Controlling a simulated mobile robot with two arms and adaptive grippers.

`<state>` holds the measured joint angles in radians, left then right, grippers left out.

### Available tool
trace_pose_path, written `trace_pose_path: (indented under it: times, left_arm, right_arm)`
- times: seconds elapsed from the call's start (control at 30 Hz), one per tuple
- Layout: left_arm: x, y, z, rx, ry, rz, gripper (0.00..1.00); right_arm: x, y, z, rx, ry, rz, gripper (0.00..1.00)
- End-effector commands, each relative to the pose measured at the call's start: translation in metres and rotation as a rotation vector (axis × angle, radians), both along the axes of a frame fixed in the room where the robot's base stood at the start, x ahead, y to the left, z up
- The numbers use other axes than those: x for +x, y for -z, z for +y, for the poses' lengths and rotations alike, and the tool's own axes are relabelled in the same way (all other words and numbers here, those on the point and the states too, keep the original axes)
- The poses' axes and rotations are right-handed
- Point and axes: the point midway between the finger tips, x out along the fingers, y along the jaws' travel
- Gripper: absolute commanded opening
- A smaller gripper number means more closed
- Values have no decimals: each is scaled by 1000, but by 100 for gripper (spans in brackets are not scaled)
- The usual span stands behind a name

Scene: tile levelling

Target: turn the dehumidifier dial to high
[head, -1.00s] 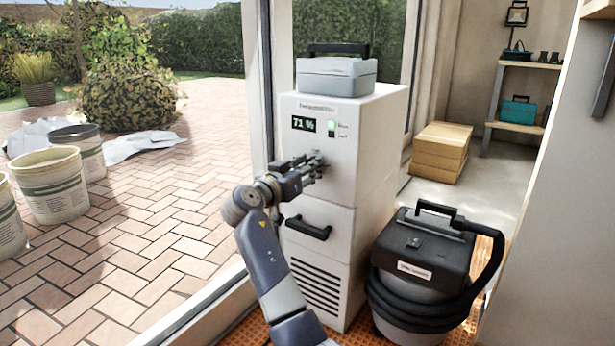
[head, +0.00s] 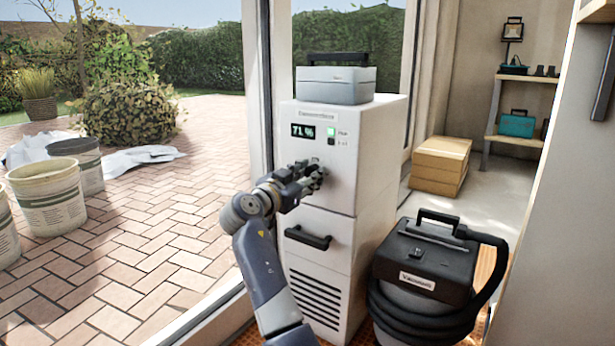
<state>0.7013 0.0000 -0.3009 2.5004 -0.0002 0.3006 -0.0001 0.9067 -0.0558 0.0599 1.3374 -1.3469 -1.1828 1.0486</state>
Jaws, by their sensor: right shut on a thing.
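The white dehumidifier (head: 340,185) stands in the middle, with a display (head: 303,131) reading 71 % and a lit green lamp (head: 331,133) on its front. My right gripper (head: 314,176) is at the front panel, below the display, shut on the dial. The fingers hide most of the dial, so its setting cannot be read. My left gripper is not in view.
A grey case (head: 336,82) sits on top of the dehumidifier. A black handle (head: 308,238) sticks out below my gripper. A vacuum (head: 425,262) with a coiled hose stands close on the right. Buckets (head: 48,198) stand on the paving at left.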

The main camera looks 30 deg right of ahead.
Motion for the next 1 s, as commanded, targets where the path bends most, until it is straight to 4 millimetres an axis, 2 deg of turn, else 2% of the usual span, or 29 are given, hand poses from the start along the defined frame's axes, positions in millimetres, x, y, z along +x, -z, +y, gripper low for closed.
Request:
trace_pose_path:
  times: [0.07, 0.1, 0.2, 0.5, 0.63, 0.77, 1.0]
  left_arm:
    - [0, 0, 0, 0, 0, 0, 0]
    - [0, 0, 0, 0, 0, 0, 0]
    - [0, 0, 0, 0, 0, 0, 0]
    - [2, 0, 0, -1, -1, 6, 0]
    - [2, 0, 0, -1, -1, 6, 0]
    - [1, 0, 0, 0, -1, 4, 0]
    - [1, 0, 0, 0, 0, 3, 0]
  right_arm:
    - [0, -1, -1, 0, 0, -1, 8]
    - [0, -1, -1, 0, 0, -1, 34]
    - [0, -1, -1, 0, 0, -1, 52]
    - [0, 0, 0, 0, 0, 0, 52]
    - [-3, 0, 8, -1, -1, 1, 52]
    - [-12, 1, 27, 1, -4, 0, 52]
    - [-34, 1, 74, 1, -3, 1, 52]
